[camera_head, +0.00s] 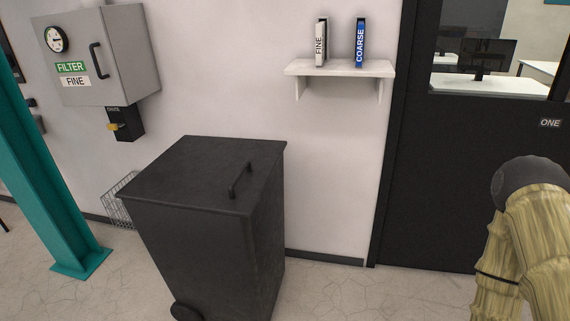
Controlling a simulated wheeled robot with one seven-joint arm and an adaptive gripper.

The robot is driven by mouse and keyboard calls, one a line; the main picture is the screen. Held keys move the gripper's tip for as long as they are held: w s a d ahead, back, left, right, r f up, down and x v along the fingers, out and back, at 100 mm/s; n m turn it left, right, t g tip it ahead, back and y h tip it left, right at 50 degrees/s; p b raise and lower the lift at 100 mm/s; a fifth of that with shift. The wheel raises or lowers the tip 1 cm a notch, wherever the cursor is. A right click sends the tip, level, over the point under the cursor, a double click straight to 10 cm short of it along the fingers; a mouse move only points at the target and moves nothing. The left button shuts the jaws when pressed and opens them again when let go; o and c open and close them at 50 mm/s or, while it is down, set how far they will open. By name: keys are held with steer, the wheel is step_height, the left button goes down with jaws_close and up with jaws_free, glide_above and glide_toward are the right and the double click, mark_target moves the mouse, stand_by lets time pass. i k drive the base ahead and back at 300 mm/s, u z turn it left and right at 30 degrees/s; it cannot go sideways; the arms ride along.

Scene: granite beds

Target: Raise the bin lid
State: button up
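A dark grey wheeled bin (195,255) stands on the floor near the wall, left of the middle. Its flat lid (190,170) lies shut on top. A dark bar handle (240,180) stands up from the lid near its right side. Part of my arm shows at the right edge, well apart from the bin. My gripper cannot be made out in this view.
A grey filter cabinet (120,75) hangs on the wall at the left, above a wire basket (118,205). A teal post (45,190) stands farther left. A small white shelf (340,68) holds two upright boxes. A dark door (450,190) is right; pale floor (350,295) is clear.

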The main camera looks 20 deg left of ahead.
mark_target(228, 176)
steer(key=i, duration=0.1)
steer(key=u, duration=0.8)
